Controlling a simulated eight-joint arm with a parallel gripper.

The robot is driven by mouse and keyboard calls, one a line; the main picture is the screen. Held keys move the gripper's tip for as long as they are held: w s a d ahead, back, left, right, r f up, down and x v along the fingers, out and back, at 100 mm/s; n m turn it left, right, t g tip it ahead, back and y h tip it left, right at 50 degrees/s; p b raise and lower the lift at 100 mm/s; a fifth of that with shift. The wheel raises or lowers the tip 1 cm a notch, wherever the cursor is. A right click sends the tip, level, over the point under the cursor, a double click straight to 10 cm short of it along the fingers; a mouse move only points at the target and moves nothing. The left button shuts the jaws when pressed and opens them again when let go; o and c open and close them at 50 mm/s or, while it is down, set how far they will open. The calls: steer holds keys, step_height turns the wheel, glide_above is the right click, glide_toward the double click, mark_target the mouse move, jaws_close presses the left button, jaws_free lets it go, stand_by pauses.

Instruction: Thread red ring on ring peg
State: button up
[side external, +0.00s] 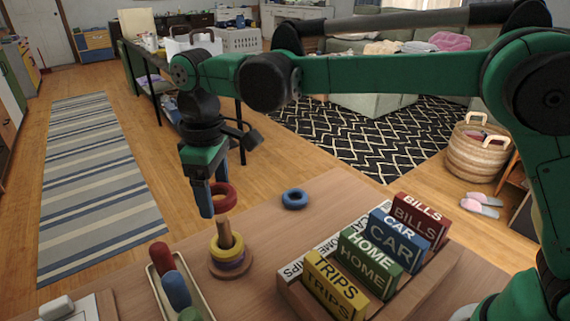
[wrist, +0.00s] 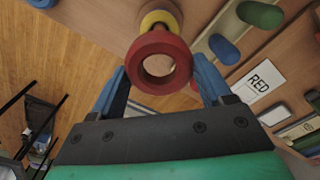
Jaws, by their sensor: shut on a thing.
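My gripper (side external: 213,197) is shut on the red ring (side external: 229,197) and holds it in the air above the table. In the wrist view the red ring (wrist: 158,42) sits between my two blue fingers, its hole open to the camera. The ring peg (side external: 224,229) is an upright wooden post on a round base, just below the red ring in the side view. A yellow ring (side external: 227,253) and a purple ring below it are around the peg. In the wrist view the yellow ring (wrist: 158,18) shows beyond the red ring, which partly hides it.
A blue ring (side external: 294,199) lies loose on the table (side external: 335,197). A tray (side external: 184,268) with colored pegs stands left of the ring peg. A wooden holder with labeled blocks (side external: 368,262) stands to the right. Table around the blue ring is clear.

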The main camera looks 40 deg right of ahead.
mark_target(220, 218)
steer(key=shift+f, duration=4.2)
steer(key=o, duration=1.2)
steer(key=shift+r, duration=2.8)
